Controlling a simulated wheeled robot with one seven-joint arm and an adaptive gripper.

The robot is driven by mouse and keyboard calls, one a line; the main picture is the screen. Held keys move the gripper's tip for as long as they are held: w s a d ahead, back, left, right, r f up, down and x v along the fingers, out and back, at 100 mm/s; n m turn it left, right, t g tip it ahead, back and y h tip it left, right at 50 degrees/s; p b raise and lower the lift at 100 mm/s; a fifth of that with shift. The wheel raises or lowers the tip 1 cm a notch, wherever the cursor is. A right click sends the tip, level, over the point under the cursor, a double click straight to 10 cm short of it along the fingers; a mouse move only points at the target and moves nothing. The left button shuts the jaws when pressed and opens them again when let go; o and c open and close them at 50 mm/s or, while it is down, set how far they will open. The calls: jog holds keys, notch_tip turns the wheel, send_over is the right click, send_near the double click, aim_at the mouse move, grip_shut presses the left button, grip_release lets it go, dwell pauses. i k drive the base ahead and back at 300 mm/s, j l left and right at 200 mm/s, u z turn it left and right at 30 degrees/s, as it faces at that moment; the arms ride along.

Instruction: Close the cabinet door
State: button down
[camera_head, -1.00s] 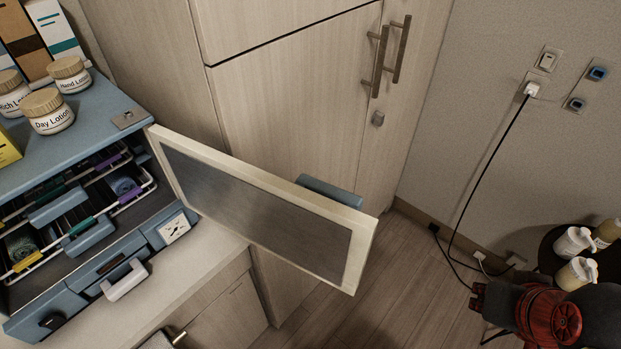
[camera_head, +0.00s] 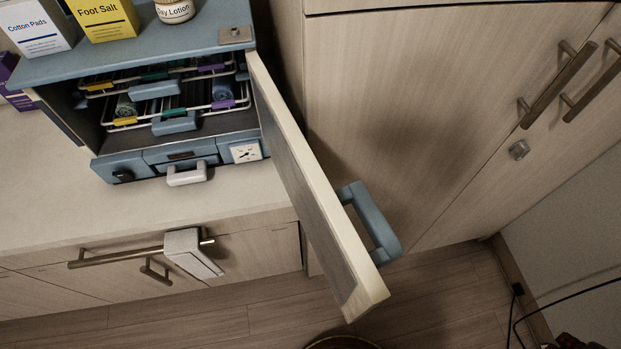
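The small blue cabinet (camera_head: 222,124) stands on the counter at the upper left. Its front is open and shows wire racks with rolled towels. Its door (camera_head: 318,200), cream-framed with a dark panel, stands wide open, hinged at the cabinet's right side and reaching out past the counter edge toward me. A blue handle (camera_head: 377,228) sits on the door's right-hand, outer face. My gripper is not in this view, and nothing is seen touching the door.
A tall wooden cupboard (camera_head: 420,110) with bar handles stands close at the right of the door. Boxes and a jar stand on the cabinet top. The counter left of the door is clear.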

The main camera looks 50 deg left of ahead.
aim_at(352, 274)
jog(key=i+u, duration=0.1)
jog(key=u, duration=0.35)
jog(key=i+l+u, duration=0.15)
jog(key=u, duration=0.3)
jog(key=l+u, duration=0.1)
jog(key=u, duration=0.3)
jog(key=i+l+u, duration=0.15)
jog(key=u, duration=0.3)
jog(key=i+l+u, duration=0.1)
jog(key=u, duration=0.35)
jog(key=l+u, duration=0.3)
jog(key=u, duration=0.15)
jog(key=l+u, duration=0.25)
jog(key=u, duration=0.25)
jog(key=l+u, duration=0.2)
jog(key=u, duration=0.25)
